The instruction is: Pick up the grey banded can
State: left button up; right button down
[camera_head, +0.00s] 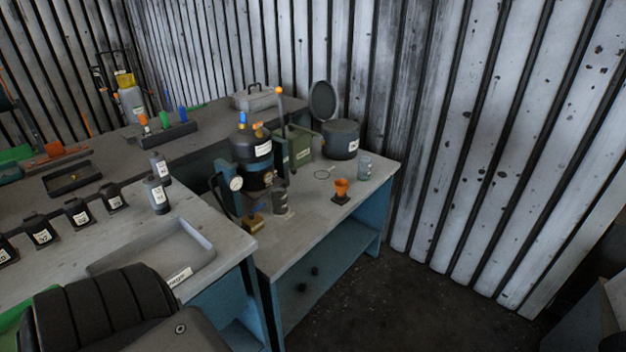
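A small grey can (365,166) with a paler band or label stands upright near the back right of the right-hand workbench, close to the wall side. A darker grey can-like cylinder (280,198) stands on the same bench in front of the black machine. Both are small in view, so I cannot tell for certain which is the grey banded can. Neither of my grippers is in view.
The right-hand workbench (310,245) also carries an orange funnel (341,186), a thin ring (324,174), a dark pot (340,139) with raised lid and a black machine (252,150). A shallow tray (203,240) and labelled bottles (156,195) occupy the left bench.

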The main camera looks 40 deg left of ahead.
aim_at(279, 200)
jog(key=i, duration=3.5)
jog(key=u, duration=3.15)
